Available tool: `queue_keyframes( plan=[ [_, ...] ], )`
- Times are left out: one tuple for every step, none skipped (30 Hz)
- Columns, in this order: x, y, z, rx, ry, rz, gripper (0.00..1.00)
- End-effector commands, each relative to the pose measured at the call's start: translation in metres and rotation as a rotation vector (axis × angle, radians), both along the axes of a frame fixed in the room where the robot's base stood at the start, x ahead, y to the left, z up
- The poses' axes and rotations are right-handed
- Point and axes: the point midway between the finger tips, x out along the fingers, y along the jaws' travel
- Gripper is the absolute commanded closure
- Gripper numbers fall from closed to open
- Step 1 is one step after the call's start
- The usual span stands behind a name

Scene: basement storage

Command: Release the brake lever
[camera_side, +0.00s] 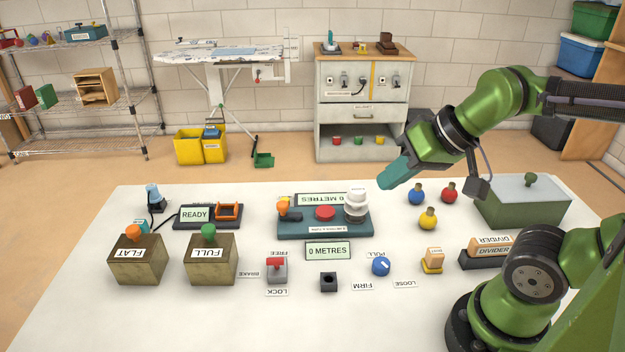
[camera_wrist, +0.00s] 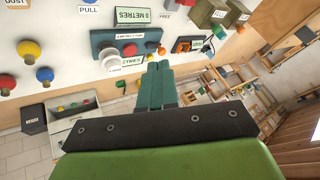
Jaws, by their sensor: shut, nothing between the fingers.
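The brake lever (camera_side: 276,263) has a red handle on a small grey base near the front of the white table in the side view. A FREE label (camera_side: 280,253) lies behind it, a LOCK label (camera_side: 277,292) in front, and a BRAKE label (camera_side: 248,274) to its left. The red handle shows at the top of the base; I cannot tell for sure which label it leans toward. My gripper (camera_side: 387,182) is shut and empty, up and to the right of the lever, well apart from it. Its teal fingers also show together in the wrist view (camera_wrist: 157,85).
A teal unit (camera_side: 325,222) with a red button and white stacked knob stands between the lever and my gripper. A display (camera_side: 328,251), dark socket block (camera_side: 328,282) and blue knob (camera_side: 381,266) sit right of the lever. A FULL box (camera_side: 211,266) stands left.

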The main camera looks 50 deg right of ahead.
Motion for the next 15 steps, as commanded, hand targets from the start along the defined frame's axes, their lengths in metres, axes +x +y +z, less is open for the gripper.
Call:
queue_keyframes(
  plan=[
    [0.000, 0.002, 0.000, 0.001, -0.001, 0.007, 1.00],
    [0.000, 0.004, -0.001, 0.001, 0.003, 0.015, 1.00],
    [0.000, 0.007, -0.003, 0.000, 0.013, 0.031, 1.00],
    [0.000, 0.011, -0.006, 0.000, 0.026, 0.048, 1.00],
    [0.000, 0.017, -0.011, -0.002, 0.046, 0.070, 1.00],
    [0.001, 0.025, -0.017, -0.006, 0.073, 0.104, 1.00],
    [0.002, 0.032, -0.021, -0.013, 0.094, 0.133, 1.00],
    [0.003, 0.038, -0.025, -0.027, 0.115, 0.166, 1.00],
    [0.003, 0.047, -0.032, -0.053, 0.150, 0.216, 1.00],
    [0.004, 0.054, -0.038, -0.078, 0.176, 0.257, 1.00],
    [0.004, 0.060, -0.043, -0.109, 0.205, 0.303, 1.00],
    [0.004, 0.069, -0.051, -0.156, 0.240, 0.370, 1.00],
    [0.003, 0.075, -0.057, -0.193, 0.265, 0.422, 1.00],
    [0.002, 0.081, -0.062, -0.232, 0.290, 0.475, 1.00],
    [0.002, 0.088, -0.070, -0.288, 0.322, 0.549, 1.00]
  ],
)
